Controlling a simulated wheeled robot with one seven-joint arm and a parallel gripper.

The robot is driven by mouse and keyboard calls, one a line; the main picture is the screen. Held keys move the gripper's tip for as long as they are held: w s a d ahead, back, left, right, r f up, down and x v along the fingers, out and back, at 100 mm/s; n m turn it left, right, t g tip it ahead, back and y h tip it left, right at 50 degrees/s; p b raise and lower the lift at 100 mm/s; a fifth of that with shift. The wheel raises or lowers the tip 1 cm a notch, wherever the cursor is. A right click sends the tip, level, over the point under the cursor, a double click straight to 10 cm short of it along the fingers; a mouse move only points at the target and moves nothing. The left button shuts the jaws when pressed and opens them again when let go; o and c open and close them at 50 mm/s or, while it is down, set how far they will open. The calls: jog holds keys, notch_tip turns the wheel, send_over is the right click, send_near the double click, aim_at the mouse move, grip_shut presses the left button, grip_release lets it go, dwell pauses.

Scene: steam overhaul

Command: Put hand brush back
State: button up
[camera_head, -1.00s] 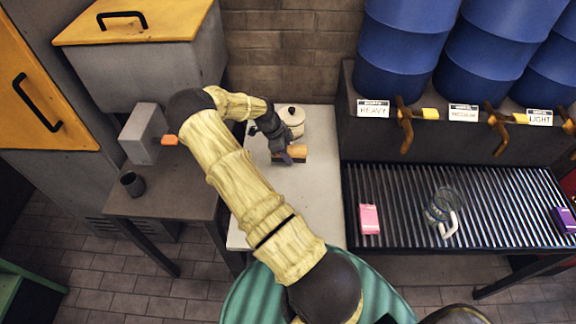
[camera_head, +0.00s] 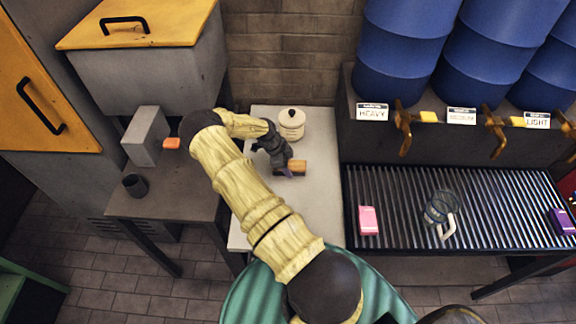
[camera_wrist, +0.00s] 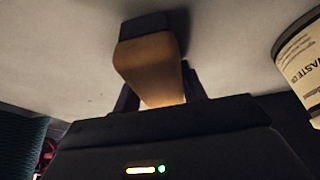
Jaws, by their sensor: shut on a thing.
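The hand brush (camera_head: 298,166) has a wooden, tan-orange body with a dark bristle part. It is at the white table (camera_head: 318,205), in front of a lidded cream pot. My gripper (camera_head: 286,169) is shut on the brush. In the wrist view the brush (camera_wrist: 150,68) extends out from between the two dark fingers (camera_wrist: 160,100), with its dark end near the pale table surface. I cannot tell whether the brush touches the table.
The cream pot (camera_head: 291,123) stands close behind the brush; a labelled container (camera_wrist: 302,65) shows at right in the wrist view. Right is a slatted grate (camera_head: 400,190) with a pink box (camera_head: 368,221) and glass mug (camera_head: 440,212). Left, a grey table holds a dark cup (camera_head: 134,185). The white table's front is clear.

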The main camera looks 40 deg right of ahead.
jog(key=o, duration=0.5)
jog(key=shift+f, duration=0.15)
jog(key=shift+c, duration=0.2)
jog(key=o, duration=0.4)
jog(key=b+v, duration=0.2)
jog(key=v, duration=1)
jog(key=shift+r, duration=0.25)
